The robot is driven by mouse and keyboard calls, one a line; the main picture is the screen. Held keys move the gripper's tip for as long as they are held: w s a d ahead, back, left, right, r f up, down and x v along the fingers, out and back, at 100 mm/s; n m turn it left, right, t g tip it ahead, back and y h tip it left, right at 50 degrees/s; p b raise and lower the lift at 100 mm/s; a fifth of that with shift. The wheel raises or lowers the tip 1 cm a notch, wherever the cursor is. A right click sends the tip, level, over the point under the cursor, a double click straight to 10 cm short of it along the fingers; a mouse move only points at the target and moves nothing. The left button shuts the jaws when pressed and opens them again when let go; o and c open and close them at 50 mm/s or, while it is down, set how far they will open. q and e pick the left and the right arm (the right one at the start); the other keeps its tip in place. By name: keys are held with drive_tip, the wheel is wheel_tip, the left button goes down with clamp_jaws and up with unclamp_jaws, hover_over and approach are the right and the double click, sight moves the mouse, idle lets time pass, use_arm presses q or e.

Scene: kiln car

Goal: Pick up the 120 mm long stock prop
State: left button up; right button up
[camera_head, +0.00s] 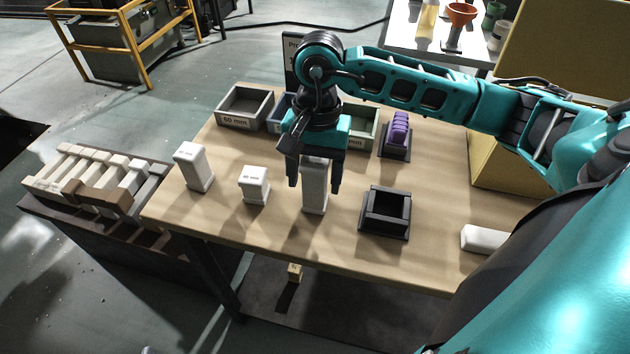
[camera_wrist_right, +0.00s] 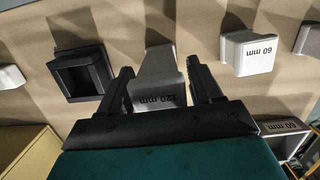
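The 120 mm stock prop (camera_head: 314,195) is a pale grey upright block on the wooden table. In the right wrist view, its label "120 mm" reads upside down on the prop's near end (camera_wrist_right: 158,92). My right gripper (camera_head: 315,187) points down over it, with one finger on each side of its upper part. The fingers (camera_wrist_right: 158,66) are apart, and small gaps show between them and the prop in the head view, so the gripper is open. The gripper hides the prop's top in the head view. My left gripper is not in view.
A 60 mm prop (camera_head: 254,184) and a taller white prop (camera_head: 192,166) stand to the left. A black square holder (camera_head: 386,212) is close on the right. A white block (camera_head: 484,239) lies farther right. Bins (camera_head: 245,108) and a purple item (camera_head: 399,129) are behind.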

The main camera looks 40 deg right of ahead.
drive_tip(key=c, duration=0.9)
drive_tip(key=shift+r, duration=0.1)
use_arm(q)
drive_tip(key=p, duration=0.1)
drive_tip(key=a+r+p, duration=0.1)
drive_tip(key=p, duration=0.1)
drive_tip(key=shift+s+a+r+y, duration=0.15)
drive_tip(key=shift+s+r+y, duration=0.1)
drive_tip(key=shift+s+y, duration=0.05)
use_arm(e)
wheel_tip(320, 180, up, 20)
